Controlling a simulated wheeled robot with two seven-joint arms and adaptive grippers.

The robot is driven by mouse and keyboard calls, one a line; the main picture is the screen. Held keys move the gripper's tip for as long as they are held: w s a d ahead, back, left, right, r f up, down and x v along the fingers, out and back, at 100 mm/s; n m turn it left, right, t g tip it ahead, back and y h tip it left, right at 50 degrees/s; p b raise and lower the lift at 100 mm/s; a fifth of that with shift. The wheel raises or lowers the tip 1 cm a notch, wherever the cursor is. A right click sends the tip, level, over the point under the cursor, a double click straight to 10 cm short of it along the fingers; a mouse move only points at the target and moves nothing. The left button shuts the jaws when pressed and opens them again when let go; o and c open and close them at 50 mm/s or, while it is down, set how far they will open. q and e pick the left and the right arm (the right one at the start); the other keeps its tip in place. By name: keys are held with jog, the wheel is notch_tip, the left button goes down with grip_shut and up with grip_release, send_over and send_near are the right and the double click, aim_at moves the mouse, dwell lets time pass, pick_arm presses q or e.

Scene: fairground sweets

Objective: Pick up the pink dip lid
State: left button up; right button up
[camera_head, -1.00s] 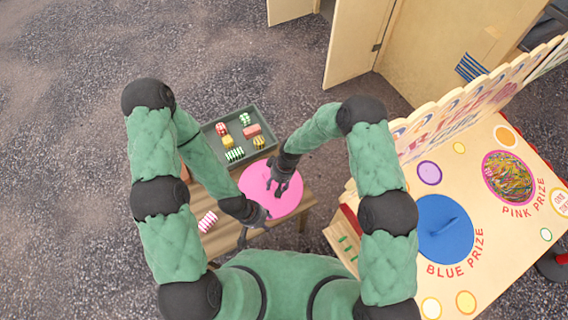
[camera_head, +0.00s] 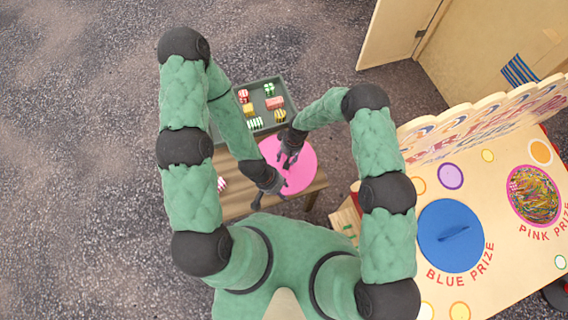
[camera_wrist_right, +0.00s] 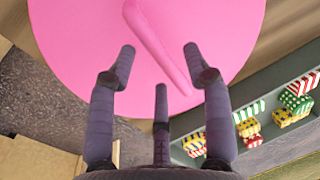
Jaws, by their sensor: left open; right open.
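The pink dip lid (camera_head: 303,160) is a flat round disc lying on a small wooden table. In the right wrist view the lid (camera_wrist_right: 80,50) fills the top, with a raised pink bar handle (camera_wrist_right: 158,42) across it. My right gripper (camera_head: 287,161) is over the lid in the head view. In the wrist view its open fingers (camera_wrist_right: 160,50) point at the lid, one on each side of the handle's line, holding nothing. My left gripper (camera_head: 279,190) is open at the lid's near left edge. Contact with the lid cannot be told.
A grey-green tray (camera_head: 237,92) of striped sweets stands beyond the lid; the tray (camera_wrist_right: 250,158) is close to my right fingers. A striped sweet (camera_head: 221,184) lies on the wooden table (camera_head: 235,205). The prize stall (camera_head: 400,208) with its blue lid (camera_head: 437,222) stands right.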

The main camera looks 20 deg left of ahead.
jog(key=shift+s+a+f, duration=0.1)
jog(key=shift+a+f, duration=0.05)
jog(key=shift+f, duration=0.6)
jog(key=shift+s+a+f, duration=0.1)
jog(key=shift+f, duration=0.6)
jog(key=shift+c, duration=0.2)
grip_shut()
jog(key=shift+r, duration=0.1)
